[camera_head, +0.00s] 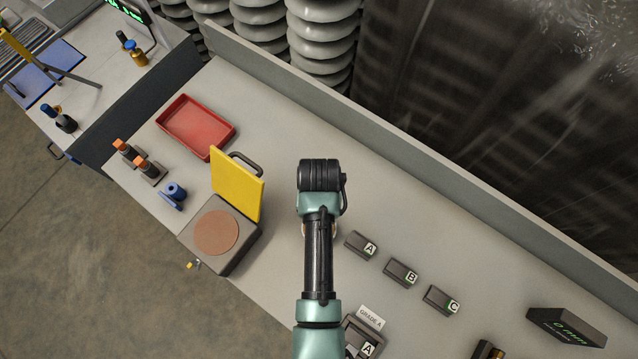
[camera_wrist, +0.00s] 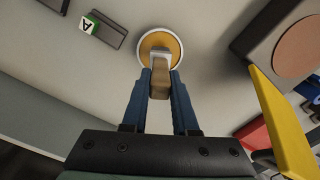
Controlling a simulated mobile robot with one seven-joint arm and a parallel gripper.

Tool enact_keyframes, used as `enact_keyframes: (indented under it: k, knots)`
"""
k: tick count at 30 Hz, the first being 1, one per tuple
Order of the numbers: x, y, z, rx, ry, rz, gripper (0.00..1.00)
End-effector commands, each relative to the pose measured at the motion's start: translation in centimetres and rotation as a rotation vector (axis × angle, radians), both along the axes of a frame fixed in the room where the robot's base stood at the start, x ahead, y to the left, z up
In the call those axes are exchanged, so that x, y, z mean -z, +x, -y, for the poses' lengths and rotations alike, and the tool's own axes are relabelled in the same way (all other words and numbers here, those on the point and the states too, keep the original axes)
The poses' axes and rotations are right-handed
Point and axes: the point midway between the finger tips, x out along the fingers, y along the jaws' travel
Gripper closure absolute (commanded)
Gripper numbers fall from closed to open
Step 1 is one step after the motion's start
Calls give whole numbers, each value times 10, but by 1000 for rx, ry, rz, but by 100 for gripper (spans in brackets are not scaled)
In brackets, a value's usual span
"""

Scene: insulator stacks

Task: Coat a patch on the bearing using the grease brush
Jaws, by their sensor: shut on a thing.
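In the wrist view my gripper (camera_wrist: 160,76) has its two blue fingers shut on a tan handle (camera_wrist: 160,90) with a grey head, apparently the grease brush. The brush head lies over a round white-rimmed dish with an amber face (camera_wrist: 146,45); I cannot tell whether they touch. In the head view my arm hides the gripper and brush. A brown round disc (camera_head: 216,233) lies on a grey box with a raised yellow lid (camera_head: 238,184), left of my arm. It also shows in the wrist view (camera_wrist: 300,46). I cannot tell which thing is the bearing.
Blocks marked A (camera_head: 361,245), B (camera_head: 401,272) and C (camera_head: 441,299) stand right of my arm. A red tray (camera_head: 190,125), orange-topped items (camera_head: 130,152) and a blue item (camera_head: 174,194) are at left. A low wall (camera_head: 400,147) runs along the back.

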Motion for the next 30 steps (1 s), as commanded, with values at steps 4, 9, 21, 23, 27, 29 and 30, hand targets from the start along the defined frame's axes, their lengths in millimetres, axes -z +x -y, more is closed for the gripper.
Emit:
enact_keyframes:
  k: [4, 9, 21, 23, 27, 29, 30]
  knots:
    - [2, 0, 0, 0, 0, 0, 100]
    - [4, 0, 0, 0, 0, 0, 100]
    - [9, 0, 0, 0, 0, 0, 100]
    - [9, 0, 0, 0, 0, 0, 100]
    - [9, 0, 0, 0, 0, 0, 100]
    - [9, 0, 0, 0, 0, 0, 100]
    - [9, 0, 0, 0, 0, 0, 100]
